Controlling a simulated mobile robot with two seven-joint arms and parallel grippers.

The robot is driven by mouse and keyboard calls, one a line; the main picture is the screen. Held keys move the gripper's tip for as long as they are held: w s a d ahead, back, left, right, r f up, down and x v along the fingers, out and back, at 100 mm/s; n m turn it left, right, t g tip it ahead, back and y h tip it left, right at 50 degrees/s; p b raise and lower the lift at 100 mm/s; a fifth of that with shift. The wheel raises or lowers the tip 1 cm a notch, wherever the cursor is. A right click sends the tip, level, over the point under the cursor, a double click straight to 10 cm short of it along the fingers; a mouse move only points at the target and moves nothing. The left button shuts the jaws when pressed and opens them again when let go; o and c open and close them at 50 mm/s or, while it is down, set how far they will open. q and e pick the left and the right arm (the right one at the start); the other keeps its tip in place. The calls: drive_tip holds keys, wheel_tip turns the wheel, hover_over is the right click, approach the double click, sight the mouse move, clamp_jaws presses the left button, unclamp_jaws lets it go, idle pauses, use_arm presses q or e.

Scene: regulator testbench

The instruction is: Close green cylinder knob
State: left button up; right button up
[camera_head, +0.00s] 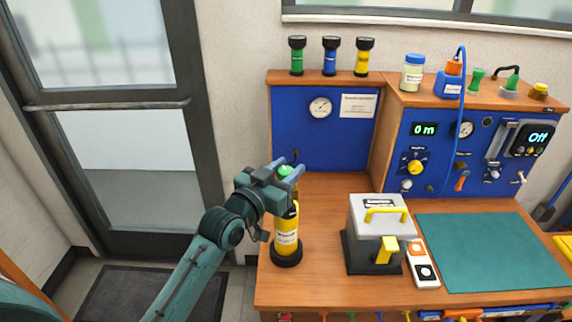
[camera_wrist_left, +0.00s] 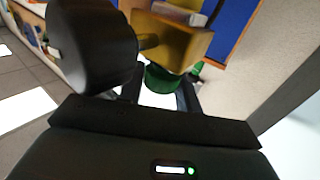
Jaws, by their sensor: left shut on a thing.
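A yellow cylinder (camera_head: 287,227) with a white label and a dark base stands upright on the bench at its left side. Its green knob (camera_head: 285,171) is on top, partly covered by my left gripper (camera_head: 290,169). My left gripper is shut on the green knob, with a finger on either side. In the left wrist view the green knob (camera_wrist_left: 161,78) shows between the two fingers (camera_wrist_left: 160,95). A large black rounded part (camera_wrist_left: 92,50) fills the upper left there. My right gripper is not in view.
A grey box with yellow handles (camera_head: 378,228) stands right of the cylinder, beside a white switch strip (camera_head: 423,265). A teal mat (camera_head: 490,252) lies further right. A blue gauge panel (camera_head: 325,145) rises behind the cylinder. Several flashlights (camera_head: 330,56) stand on the shelf.

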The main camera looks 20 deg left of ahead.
use_arm(q)
drive_tip(key=shift+f+n+y, duration=0.1)
drive_tip(key=shift+n+y, duration=0.3)
drive_tip(key=shift+y, duration=0.2)
drive_tip(key=o, duration=1)
drive_tip(key=shift+c, duration=0.2)
drive_tip(key=b+v, duration=0.2)
drive_tip(key=v, duration=1.1)
drive_tip(key=shift+o, duration=0.2)
drive_tip(key=shift+f, duration=0.2)
